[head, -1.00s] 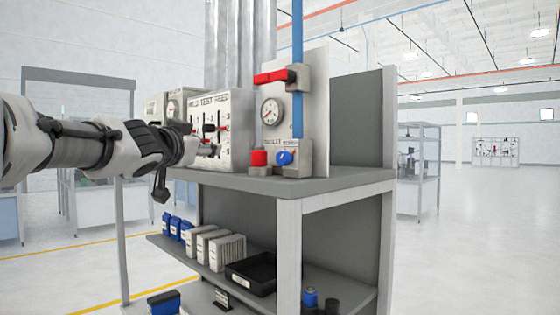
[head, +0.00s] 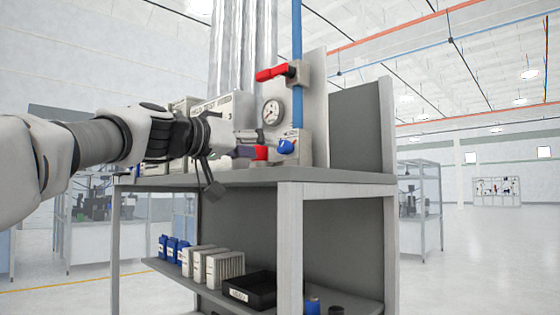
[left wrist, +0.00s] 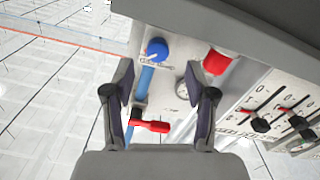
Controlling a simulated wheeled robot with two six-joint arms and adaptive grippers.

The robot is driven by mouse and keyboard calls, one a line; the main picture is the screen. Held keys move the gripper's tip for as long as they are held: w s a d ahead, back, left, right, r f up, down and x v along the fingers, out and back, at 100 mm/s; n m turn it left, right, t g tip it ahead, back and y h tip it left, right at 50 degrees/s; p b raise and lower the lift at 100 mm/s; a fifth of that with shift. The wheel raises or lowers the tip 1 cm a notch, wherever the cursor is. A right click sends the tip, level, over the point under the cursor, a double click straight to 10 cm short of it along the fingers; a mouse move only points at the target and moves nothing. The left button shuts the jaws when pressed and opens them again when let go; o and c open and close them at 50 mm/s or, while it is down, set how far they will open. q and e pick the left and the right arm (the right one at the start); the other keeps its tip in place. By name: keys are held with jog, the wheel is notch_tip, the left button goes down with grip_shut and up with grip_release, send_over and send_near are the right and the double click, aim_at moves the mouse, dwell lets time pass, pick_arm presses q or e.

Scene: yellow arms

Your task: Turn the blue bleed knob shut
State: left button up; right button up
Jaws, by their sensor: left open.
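The blue bleed knob (head: 286,146) sits low on the front of the gauge panel, at the foot of the blue pipe, with a pale pointer mark on it. It also shows in the left wrist view (left wrist: 157,50), upper middle, just beyond the fingertips and between their lines. My left gripper (head: 248,147) is level with the knob and to its left in the head view. In the left wrist view its two fingers (left wrist: 158,70) are spread wide with nothing between them, apart from the knob. My right gripper is out of view.
A red knob (head: 261,153) is left of the blue one. Above are a gauge (head: 273,112) and a red lever (head: 277,73) on the blue pipe (head: 297,40). A switch panel (left wrist: 280,105) stands beside them. The grey bench top (head: 340,177) lies below the knobs.

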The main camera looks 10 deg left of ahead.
aim_at(281, 148)
pick_arm(q)
jog(key=p+x, duration=0.1)
jog(key=x, duration=0.1)
jog(key=p+x, duration=0.1)
jog(key=x, duration=0.1)
jog(key=p+x, duration=0.1)
jog(key=x, duration=0.1)
jog(key=shift+s+d+r+p, duration=0.1)
jog(key=shift+d+r+p, duration=0.1)
jog(key=shift+r+p, duration=0.15)
jog(key=shift+w+d+f, duration=0.1)
jog(key=shift+w+f, duration=0.15)
jog(key=shift+w, duration=0.05)
jog(key=shift+s, duration=0.1)
jog(key=shift+c, duration=1.4)
jog(key=shift+s+r, duration=0.1)
grip_shut()
